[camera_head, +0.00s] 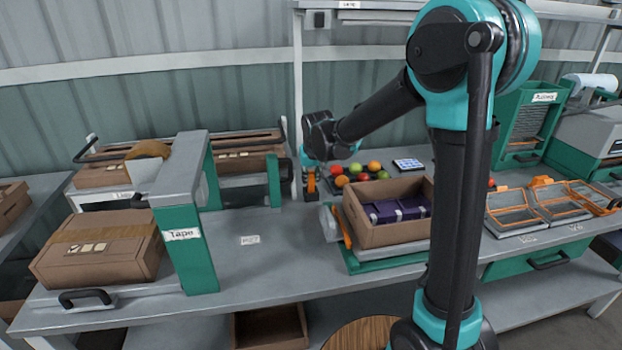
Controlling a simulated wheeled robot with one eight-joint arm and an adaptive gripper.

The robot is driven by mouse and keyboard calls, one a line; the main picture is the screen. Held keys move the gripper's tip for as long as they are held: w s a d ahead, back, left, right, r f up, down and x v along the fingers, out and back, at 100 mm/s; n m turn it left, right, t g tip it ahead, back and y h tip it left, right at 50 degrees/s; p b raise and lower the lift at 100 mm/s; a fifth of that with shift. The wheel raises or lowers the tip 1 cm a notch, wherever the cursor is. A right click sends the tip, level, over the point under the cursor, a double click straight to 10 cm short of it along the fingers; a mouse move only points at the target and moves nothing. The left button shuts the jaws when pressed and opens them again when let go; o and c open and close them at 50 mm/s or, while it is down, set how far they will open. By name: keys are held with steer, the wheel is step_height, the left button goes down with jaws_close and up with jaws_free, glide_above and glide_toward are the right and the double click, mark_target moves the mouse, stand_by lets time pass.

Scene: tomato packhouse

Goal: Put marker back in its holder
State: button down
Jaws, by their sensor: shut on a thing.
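My gripper (311,183) is at the far side of the bench, left of the open carton, pointing down close to the bench top. It is small in the camera_head view, with a teal wrist above and orange and dark parts at its tip. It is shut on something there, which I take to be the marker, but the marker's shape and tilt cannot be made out. I cannot pick out the marker holder with certainty.
The open carton (398,236) holding purple packs stands right of my gripper. Tomatoes (374,166) lie behind it. A Tape stand (185,247) and a closed carton (97,273) are left. Orange-edged trays (515,225) are right. Bare bench (275,262) shows in the middle.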

steer(key=shift+f, duration=0.1)
steer(key=c, duration=1.3)
jaws_free()
steer(key=shift+c, duration=0.2)
steer(key=c, duration=0.3)
steer(key=shift+c, duration=0.2)
steer(key=shift+r, duration=3.5)
steer(key=shift+s, duration=0.1)
